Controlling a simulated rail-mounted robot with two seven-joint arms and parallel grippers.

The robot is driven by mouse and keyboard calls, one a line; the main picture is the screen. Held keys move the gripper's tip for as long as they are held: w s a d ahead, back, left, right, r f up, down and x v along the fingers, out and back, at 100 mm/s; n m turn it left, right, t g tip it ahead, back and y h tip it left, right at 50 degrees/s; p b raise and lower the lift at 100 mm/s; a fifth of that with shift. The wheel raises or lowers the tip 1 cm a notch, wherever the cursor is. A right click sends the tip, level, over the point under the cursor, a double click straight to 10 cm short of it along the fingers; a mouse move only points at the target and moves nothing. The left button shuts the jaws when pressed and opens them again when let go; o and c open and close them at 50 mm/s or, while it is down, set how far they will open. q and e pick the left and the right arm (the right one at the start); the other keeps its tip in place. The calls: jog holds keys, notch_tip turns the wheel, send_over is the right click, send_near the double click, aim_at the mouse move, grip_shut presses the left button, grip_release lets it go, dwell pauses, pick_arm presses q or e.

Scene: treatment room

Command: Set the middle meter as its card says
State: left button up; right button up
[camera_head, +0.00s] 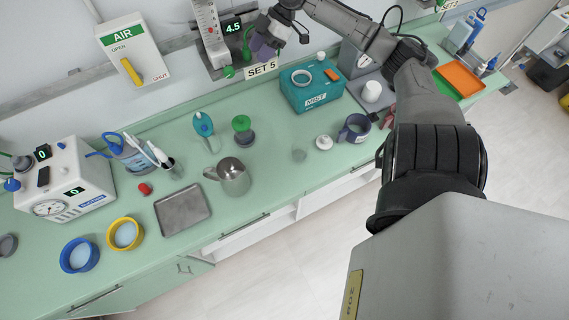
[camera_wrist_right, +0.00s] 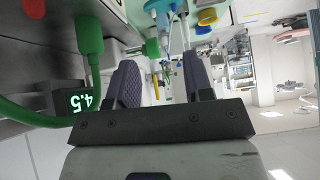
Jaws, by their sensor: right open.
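The middle meter (camera_head: 211,33) is a clear upright tube with a scale on the wall. Its dark display (camera_head: 233,28) reads 4.5. The card (camera_head: 262,69) below it on the rail reads SET 5. A green fitting (camera_head: 229,72) shows at the meter's foot. My right gripper (camera_head: 261,47) is just right of the meter, above the card, open. In the right wrist view the display (camera_wrist_right: 84,101) is left of the fingers (camera_wrist_right: 161,78), with a green hose and fitting (camera_wrist_right: 89,38) beside it. I cannot tell whether a finger touches the meter. My left gripper is not in view.
An AIR panel (camera_head: 122,38) with a yellow lever hangs left. The green counter (camera_head: 270,160) holds a white device (camera_head: 62,180), a metal jug (camera_head: 233,178), a steel tray (camera_head: 171,214), blue and yellow bowls, a teal box (camera_head: 305,98) and a dark mug (camera_head: 354,130).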

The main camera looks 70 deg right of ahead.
jog(key=s+a+f+g+h, duration=0.1)
jog(key=s+a+f, duration=0.2)
jog(key=f, duration=0.4)
jog(key=s+a+f+m+g+h, duration=0.1)
jog(key=s+a+f, duration=0.2)
jog(key=a+f, duration=0.3)
jog(key=s+a+f+g, duration=0.2)
jog(key=a+f, duration=0.3)
jog(key=f, duration=0.4)
jog(key=shift+s+a+f+m+h, duration=0.15)
jog(key=shift+s+f+h, duration=0.05)
jog(key=shift+s, duration=0.25)
jog(key=shift+s+a+f+m+h, duration=0.1)
jog(key=shift+s+f+m+h, duration=0.1)
jog(key=shift+s, duration=0.25)
jog(key=shift+m+h, duration=0.25)
jog(key=shift+h, duration=0.15)
jog(key=s+a+f, duration=0.1)
jog(key=a, duration=0.1)
jog(key=s+a+f, duration=0.1)
jog(key=a, duration=0.1)
jog(key=a+f, duration=0.1)
jog(key=a, duration=0.1)
jog(key=shift+s+f+b, duration=0.15)
jog(key=shift+s+b, duration=0.2)
jog(key=shift+s, duration=0.05)
jog(key=shift+s+a+f, duration=0.15)
jog(key=shift+a, duration=0.25)
jog(key=shift+s+a+f, duration=0.1)
jog(key=shift+a, duration=0.25)
